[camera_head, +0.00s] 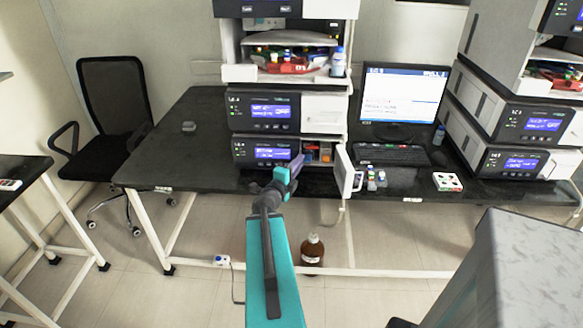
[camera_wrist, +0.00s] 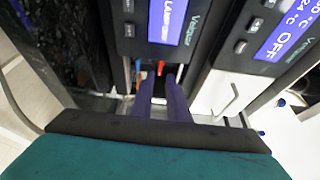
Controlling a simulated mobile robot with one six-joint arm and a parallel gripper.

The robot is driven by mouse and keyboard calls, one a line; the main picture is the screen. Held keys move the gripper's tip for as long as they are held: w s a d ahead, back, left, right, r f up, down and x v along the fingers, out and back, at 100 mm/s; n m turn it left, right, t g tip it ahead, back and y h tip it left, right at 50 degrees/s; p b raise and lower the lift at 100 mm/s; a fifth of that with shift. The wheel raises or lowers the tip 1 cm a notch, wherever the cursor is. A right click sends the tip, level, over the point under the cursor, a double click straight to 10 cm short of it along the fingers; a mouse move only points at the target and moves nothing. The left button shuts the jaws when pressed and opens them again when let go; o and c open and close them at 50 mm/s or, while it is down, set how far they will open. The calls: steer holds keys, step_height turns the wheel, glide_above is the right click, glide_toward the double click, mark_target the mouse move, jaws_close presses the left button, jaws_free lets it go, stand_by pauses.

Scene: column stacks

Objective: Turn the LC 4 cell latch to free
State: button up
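The LC 4 stack (camera_head: 262,125) stands in the middle of the black bench. Its lowest module (camera_head: 265,152) has its white door (camera_head: 344,170) swung open to the right, showing a compartment with orange and blue parts (camera_head: 318,152). My gripper (camera_head: 296,165) is at the compartment's left side, its purple fingers pointing in. In the wrist view my gripper (camera_wrist: 160,80) has its two fingers apart with a narrow gap. A small red piece (camera_wrist: 161,68), possibly the cell latch, shows beyond the gap near the tips; whether they touch it cannot be told.
Small bottles (camera_head: 377,178) stand on the bench right of the open door. A monitor (camera_head: 402,95) and keyboard (camera_head: 390,153) are behind them. A brown bottle (camera_head: 312,251) stands on the floor below. Another instrument stack (camera_head: 515,115) is at the right.

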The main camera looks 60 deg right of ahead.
steer(key=shift+w+a+p, duration=0.15)
steer(key=shift+a+p, duration=2.4)
steer(key=shift+p, duration=1.35)
